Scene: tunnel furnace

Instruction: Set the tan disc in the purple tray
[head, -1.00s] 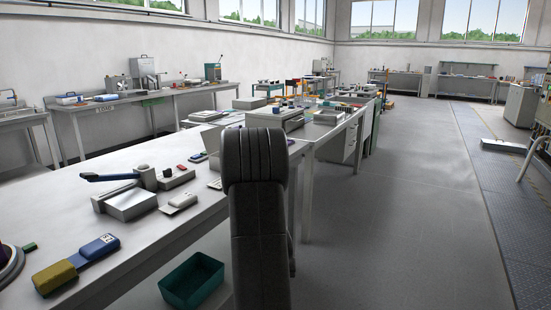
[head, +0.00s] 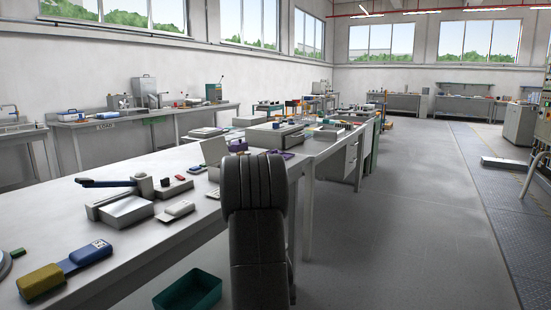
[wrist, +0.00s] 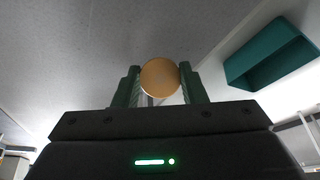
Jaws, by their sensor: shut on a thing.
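The tan disc (wrist: 160,77) is in the wrist view, held between the two dark green fingers of my gripper (wrist: 161,84). The fingers are shut on its two sides, and its round face is towards the camera. Grey floor shows behind it. In the head view my gripper and the disc are hidden, with my dark arm in the middle of the picture. A small purple thing (head: 287,154) lies on the workbench just right of my arm, partly hidden by it. It may be the purple tray, but I cannot tell its shape.
A long workbench (head: 150,240) runs along the left, holding a lever tool (head: 125,205), a blue and yellow tool (head: 65,272) and a small purple block (head: 238,146). A teal bin (head: 188,290) stands low beside it, also in the wrist view (wrist: 270,55).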

